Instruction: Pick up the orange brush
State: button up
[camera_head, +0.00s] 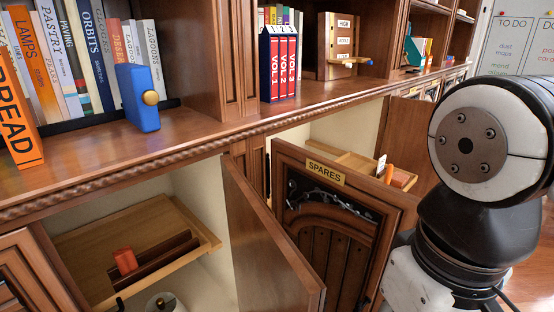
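A small orange block-like piece (124,260) sits on a pull-out wooden shelf in the open left cabinet, beside dark brown bars. In the open cabinet further right, an upright orange piece (389,173) and a flat orange-red piece (401,180) show in a wooden tray (357,160). I cannot tell which of these, if any, is the orange brush; no bristles can be made out. My arm fills the right side of the picture, but my gripper is not in view.
Two cabinet doors stand open: a plain-faced one (265,235) and one labelled SPARES (335,220). Above, the counter holds books, a blue bookend (140,98) and an orange book (17,100). The counter front (190,140) is bare.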

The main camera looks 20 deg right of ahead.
aim_at(389, 171)
jog(key=i+l+u, duration=0.2)
jog(key=l, duration=1.15)
jog(key=l+u, duration=0.15)
jog(key=l, duration=2.1)
jog(key=i+l, duration=0.15)
jog(key=l, duration=0.7)
